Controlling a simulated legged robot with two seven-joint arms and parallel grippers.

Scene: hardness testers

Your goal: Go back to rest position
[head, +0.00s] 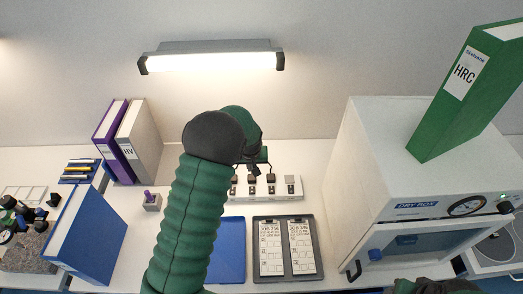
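My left arm, in a green ribbed sleeve, reaches up through the middle of the head view. Its dark gripper (254,164) is at the far end, over the back of a white block holder (282,188). The fingers are small and partly hidden by the wrist, so I cannot tell whether they are open or hold anything. Several small dark-topped blocks stand on the holder just below the gripper. A dark green and black piece, likely my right arm, shows at the bottom right edge; its gripper is out of view.
A dark tray (286,219) with two label cards and a blue mat (229,250) lie in front. A white dry box (383,150) stands right, a green HRC binder (462,100) on it. A blue binder (92,240) and a small purple-topped holder (151,203) are left.

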